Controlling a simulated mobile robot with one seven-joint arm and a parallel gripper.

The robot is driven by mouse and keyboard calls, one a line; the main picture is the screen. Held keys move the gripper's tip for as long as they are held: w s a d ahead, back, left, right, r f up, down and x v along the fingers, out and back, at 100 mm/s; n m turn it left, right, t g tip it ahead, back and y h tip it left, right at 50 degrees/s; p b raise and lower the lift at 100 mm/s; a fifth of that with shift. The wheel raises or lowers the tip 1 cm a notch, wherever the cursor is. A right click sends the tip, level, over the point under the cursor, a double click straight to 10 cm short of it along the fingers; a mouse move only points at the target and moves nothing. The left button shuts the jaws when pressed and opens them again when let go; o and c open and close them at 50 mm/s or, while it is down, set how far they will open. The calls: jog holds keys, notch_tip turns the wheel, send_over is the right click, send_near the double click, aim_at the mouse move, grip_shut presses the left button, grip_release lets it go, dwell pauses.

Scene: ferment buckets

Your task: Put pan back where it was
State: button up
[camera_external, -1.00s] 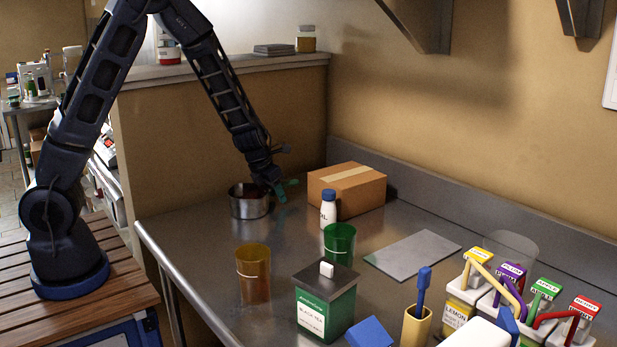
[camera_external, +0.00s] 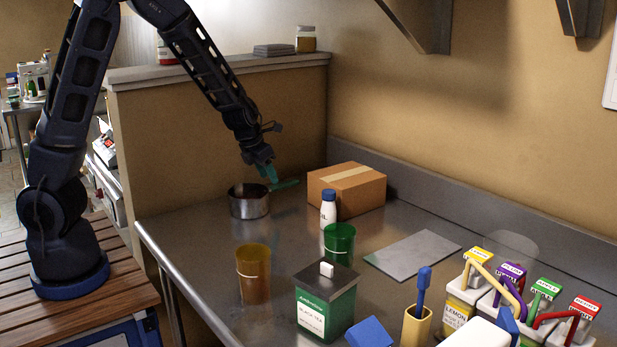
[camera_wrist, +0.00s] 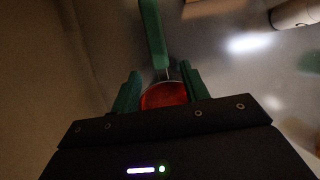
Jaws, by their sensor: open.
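The pan (camera_external: 249,207) is a small metal saucepan with a green handle (camera_external: 284,185) that points to the right. It stands upright on the steel counter near the back left corner. My gripper (camera_external: 269,174) is open and empty, just above the pan and its handle, apart from them. In the wrist view, the green handle (camera_wrist: 152,35) runs up the picture beyond the two green fingers of my gripper (camera_wrist: 160,78). The pan's reddish inside (camera_wrist: 163,96) shows between the fingers, and my gripper's body hides the rest of the pan.
A cardboard box (camera_external: 347,190) and a white bottle with a blue cap (camera_external: 328,212) stand right of the pan. Amber (camera_external: 253,275) and green (camera_external: 339,243) buckets and a tea box (camera_external: 326,306) stand nearer. A grey board (camera_external: 412,256) lies right. The counter left of the amber bucket is clear.

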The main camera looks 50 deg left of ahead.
jog(key=s+r+m+h, duration=0.3)
jog(key=s+r+m, duration=1.4)
jog(key=s+m, duration=0.15)
jog(key=s+r+m+y, duration=0.1)
jog(key=s+r+m, duration=0.2)
jog(key=s+m, duration=0.5)
jog(key=s+a+r+m+y, duration=0.1)
jog(key=s+r+m+y, duration=0.1)
jog(key=s+m, duration=0.7)
jog(key=shift+a+r, duration=0.3)
jog(key=shift+r, duration=0.45)
